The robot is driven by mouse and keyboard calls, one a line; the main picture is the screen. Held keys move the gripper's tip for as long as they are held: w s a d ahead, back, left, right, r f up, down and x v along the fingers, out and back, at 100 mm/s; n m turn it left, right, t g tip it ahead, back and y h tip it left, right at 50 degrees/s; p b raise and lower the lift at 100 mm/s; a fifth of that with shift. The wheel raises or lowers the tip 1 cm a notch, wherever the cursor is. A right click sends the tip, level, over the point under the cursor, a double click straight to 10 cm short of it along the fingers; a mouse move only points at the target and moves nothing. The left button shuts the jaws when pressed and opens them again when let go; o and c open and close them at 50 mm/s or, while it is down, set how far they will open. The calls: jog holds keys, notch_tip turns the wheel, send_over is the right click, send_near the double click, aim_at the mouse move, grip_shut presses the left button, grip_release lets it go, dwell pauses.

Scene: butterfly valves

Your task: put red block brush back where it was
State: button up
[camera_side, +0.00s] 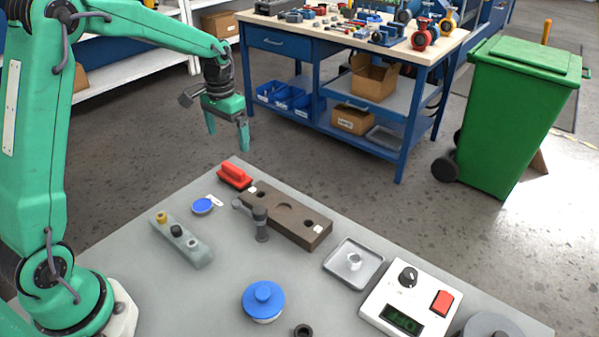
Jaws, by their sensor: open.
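The red block brush (235,174) lies on the grey table near its far corner, just beyond the left end of a dark brown block with holes (284,214). A small white tag or square shows between the brush and the block. My gripper (228,142) is open and empty. It appears in the picture above the brush, with its two green fingers pointing down and apart. It does not touch the brush; its exact height over the table is hard to tell.
A dark valve-like post (260,223) stands at the block's near side. A blue-lidded dish (202,205), a rack with several caps (181,241), a round blue-topped jar (263,300), a metal tray (353,263) and a white control box (409,301) stand on the table.

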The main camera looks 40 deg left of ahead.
jog(key=s+d+r+t, duration=0.2)
jog(key=s+d+r, duration=0.2)
jog(key=s+r, duration=0.3)
jog(key=s+d+r+t, duration=0.2)
jog(key=s+d+r, duration=0.25)
jog(key=s, duration=0.45)
jog(key=s+d+t, duration=0.1)
jog(key=s, duration=0.7)
jog(key=shift+d+f+t, duration=0.15)
jog(key=shift+d+t, duration=0.05)
jog(key=shift+t, duration=0.1)
jog(key=shift+w, duration=0.15)
